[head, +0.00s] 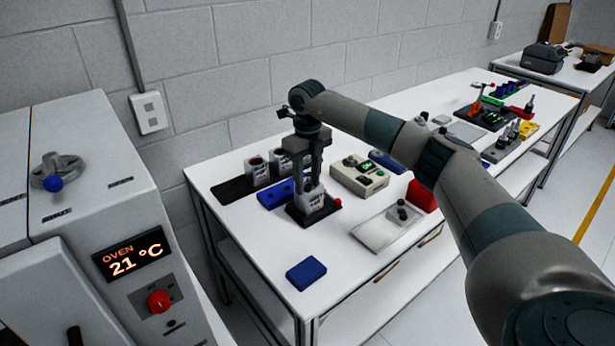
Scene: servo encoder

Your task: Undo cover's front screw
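My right arm comes in from the right, and its gripper (308,181) points straight down over the table. Its fingertips are at the top of a small white-and-grey unit (312,203) standing on a black base (326,212) with a red knob at its right. The gripper hides much of the unit's top, and the cover and its front screw cannot be made out. The two fingers look slightly apart, but whether they hold anything is too small to tell. My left gripper is out of view.
Similar white units (257,172) stand on a dark mat (232,190) behind. A blue block (306,273) lies in front. An oven (95,220) stands left.

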